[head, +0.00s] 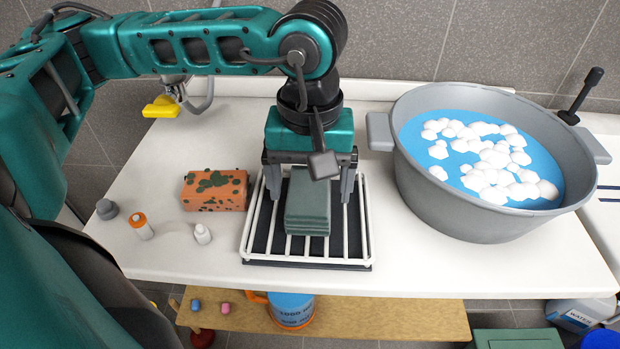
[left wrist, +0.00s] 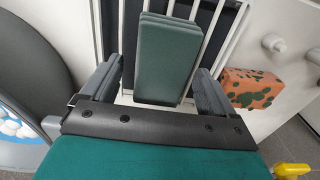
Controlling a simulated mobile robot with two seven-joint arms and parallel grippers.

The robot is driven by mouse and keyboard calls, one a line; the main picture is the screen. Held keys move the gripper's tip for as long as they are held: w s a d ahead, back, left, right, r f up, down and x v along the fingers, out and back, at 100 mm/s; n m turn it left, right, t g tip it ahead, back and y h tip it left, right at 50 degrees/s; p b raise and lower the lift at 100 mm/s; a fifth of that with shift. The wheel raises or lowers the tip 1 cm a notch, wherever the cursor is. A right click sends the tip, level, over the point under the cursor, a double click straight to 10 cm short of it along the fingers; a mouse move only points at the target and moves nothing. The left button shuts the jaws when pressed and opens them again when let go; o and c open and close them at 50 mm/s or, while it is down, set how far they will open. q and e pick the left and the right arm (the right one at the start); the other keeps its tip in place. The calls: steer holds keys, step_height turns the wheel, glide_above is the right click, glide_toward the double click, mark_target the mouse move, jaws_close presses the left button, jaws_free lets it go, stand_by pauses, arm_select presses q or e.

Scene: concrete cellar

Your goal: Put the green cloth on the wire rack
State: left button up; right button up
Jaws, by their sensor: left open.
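The green cloth (head: 307,213) is a folded, layered block lying on the white wire rack (head: 248,226), near its middle. My left gripper (head: 311,196) is over the rack, pointing down, with its fingers spread on either side of the cloth. In the left wrist view the cloth (left wrist: 166,58) lies between the two open fingers (left wrist: 163,85), with a gap on each side. White bars of the rack (left wrist: 213,30) show beside it. The far end of the cloth is hidden by the gripper in the head view. My right gripper is not in view.
A grey tub (head: 455,215) with blue water and white foam stands to the right of the rack. An orange brick with green patches (head: 215,190) lies to the left, with small bottles (head: 142,226) nearby. A lower wooden shelf (head: 390,320) holds a blue-labelled container (head: 292,310).

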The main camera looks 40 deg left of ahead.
mark_target(310, 188)
arm_select(q)
step_height(310, 188, up, 12)
steer(key=p, duration=0.1)
steer(key=shift+r, duration=0.2)
steer(key=shift+s, duration=0.1)
stand_by(0.6)
